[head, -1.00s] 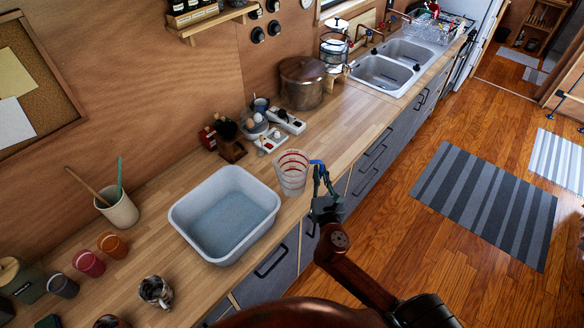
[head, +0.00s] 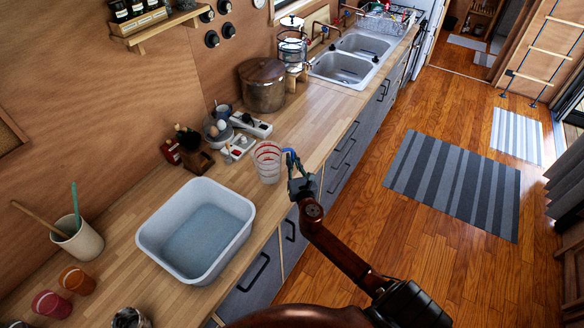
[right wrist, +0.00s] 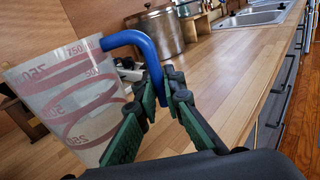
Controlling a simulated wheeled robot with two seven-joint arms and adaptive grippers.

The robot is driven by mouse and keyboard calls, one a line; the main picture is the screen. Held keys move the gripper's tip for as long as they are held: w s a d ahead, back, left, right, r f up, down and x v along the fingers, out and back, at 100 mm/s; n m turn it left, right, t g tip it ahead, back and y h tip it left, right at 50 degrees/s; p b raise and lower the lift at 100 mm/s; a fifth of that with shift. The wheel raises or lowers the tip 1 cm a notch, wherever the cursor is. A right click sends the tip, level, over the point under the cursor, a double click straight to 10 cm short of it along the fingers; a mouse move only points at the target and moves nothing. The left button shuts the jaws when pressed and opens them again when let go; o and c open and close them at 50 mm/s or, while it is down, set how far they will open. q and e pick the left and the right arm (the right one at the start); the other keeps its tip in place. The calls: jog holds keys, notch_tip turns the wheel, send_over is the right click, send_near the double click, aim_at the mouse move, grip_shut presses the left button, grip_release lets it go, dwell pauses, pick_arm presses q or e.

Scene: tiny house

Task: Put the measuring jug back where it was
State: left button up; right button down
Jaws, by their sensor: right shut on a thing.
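The measuring jug (head: 267,163) is clear with red markings and a blue handle. In the head view it is at the counter's front edge, just right of the white tub. My right gripper (head: 293,172) is shut on the blue handle, at the jug's right side. In the right wrist view the jug (right wrist: 68,95) fills the left and looks a little tilted, and the green-padded fingers (right wrist: 160,105) close around the handle's lower part. I cannot tell whether the jug's base touches the counter. My left gripper is not in view.
A white tub (head: 197,232) stands left of the jug. Behind are a bowl of eggs (head: 217,131), power strips (head: 250,125) and a copper pot (head: 262,86). The wooden counter (head: 318,120) between the jug and the sinks (head: 345,67) is bare.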

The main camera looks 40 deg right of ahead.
jog(key=f, duration=0.1)
jog(key=f+b, duration=0.1)
jog(key=f, duration=0.1)
jog(key=shift+w+d+f+b, duration=0.25)
jog(key=shift+b, duration=0.1)
jog(key=shift+f, duration=0.25)
jog(key=shift+r, duration=0.1)
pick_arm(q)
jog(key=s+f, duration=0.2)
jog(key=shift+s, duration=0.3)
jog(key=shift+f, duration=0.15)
pick_arm(e)
jog(key=c, duration=2.5)
grip_release()
jog(key=shift+f, duration=0.2)
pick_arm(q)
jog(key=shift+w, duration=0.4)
pick_arm(e)
jog(key=o, duration=0.5)
jog(key=shift+c, duration=0.2)
jog(key=shift+r, duration=0.1)
